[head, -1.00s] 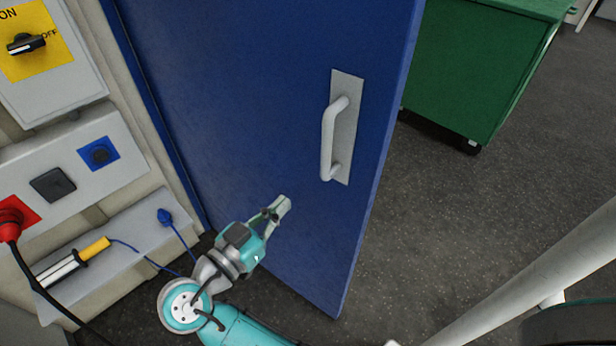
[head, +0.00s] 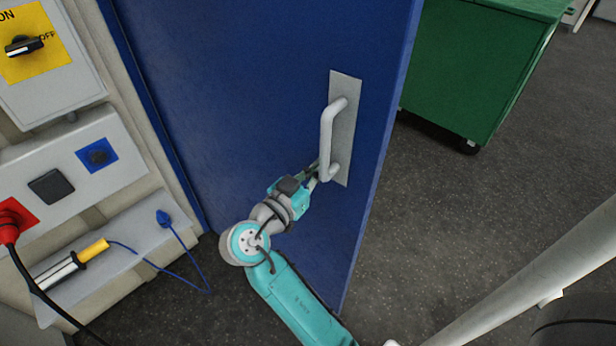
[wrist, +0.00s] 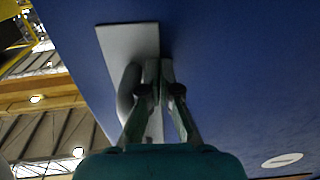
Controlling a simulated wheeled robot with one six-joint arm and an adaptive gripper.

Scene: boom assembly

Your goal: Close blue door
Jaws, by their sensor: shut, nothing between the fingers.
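The blue door (head: 250,90) stands open in the head view, its free edge towards the right. It carries a grey pull handle (head: 328,135) on a light metal plate (head: 346,125). My gripper (head: 316,172) is shut and empty, close beside the lower end of the handle on its left side. In the wrist view the shut fingertips (wrist: 158,68) are just right of the handle (wrist: 128,88), in front of the blue door (wrist: 230,70). I cannot tell whether they touch the handle or the door.
A green wheeled bin (head: 475,60) stands behind the door to the right. At the left are a wall panel with a switch (head: 24,45), sockets, a red plug (head: 10,225) and a shelf with a yellow-ended tool (head: 92,250). A pale rail (head: 520,275) crosses the lower right.

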